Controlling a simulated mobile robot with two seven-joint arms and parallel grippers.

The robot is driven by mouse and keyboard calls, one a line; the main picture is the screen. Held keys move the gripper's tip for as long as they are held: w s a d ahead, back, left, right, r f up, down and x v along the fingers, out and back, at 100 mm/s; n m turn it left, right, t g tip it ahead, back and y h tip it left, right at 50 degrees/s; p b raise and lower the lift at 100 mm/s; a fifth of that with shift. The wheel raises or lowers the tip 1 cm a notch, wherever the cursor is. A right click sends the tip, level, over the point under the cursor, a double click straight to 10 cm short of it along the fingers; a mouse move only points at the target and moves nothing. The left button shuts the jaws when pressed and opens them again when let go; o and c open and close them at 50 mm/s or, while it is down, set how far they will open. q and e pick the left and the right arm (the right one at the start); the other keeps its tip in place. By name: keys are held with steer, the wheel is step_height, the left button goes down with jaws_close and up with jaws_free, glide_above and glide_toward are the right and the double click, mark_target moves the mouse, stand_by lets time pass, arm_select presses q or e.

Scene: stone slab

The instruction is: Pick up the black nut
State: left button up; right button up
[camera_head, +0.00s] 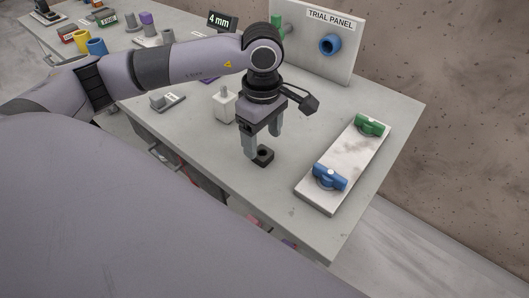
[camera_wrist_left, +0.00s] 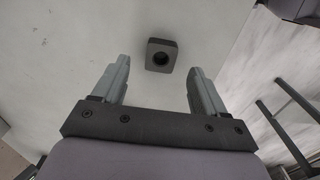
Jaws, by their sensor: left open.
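The black nut (camera_head: 264,156) is a small dark square block with a round hole. It lies flat on the grey stone slab (camera_head: 215,140), near the slab's front edge. In the left wrist view the nut (camera_wrist_left: 161,55) sits ahead of the fingertips, roughly centred between them and apart from both. My left gripper (camera_head: 262,148) points down just above and beside the nut. It also shows in the left wrist view (camera_wrist_left: 158,68), with its two grey fingers spread and nothing between them. My right gripper is not in either view.
A white bottle-like part (camera_head: 224,104) stands behind left. The trial panel (camera_head: 318,45) stands at the back. Bare slab surrounds the nut.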

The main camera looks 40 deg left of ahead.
arm_select(q)
steer(key=shift+f, duration=1.95)
steer(key=c, duration=1.2)
steer(key=shift+c, duration=0.2)
step_height(320, 180, up, 20)
steer(key=m, duration=1.5)
glide_toward(262, 148)
steer(key=d+f, duration=0.2)
steer(key=d, duration=0.3)
steer(key=shift+s+d+f+m, duration=0.3)
steer(key=shift+s+f+m, duration=0.3)
steer(key=shift+m, duration=0.4)
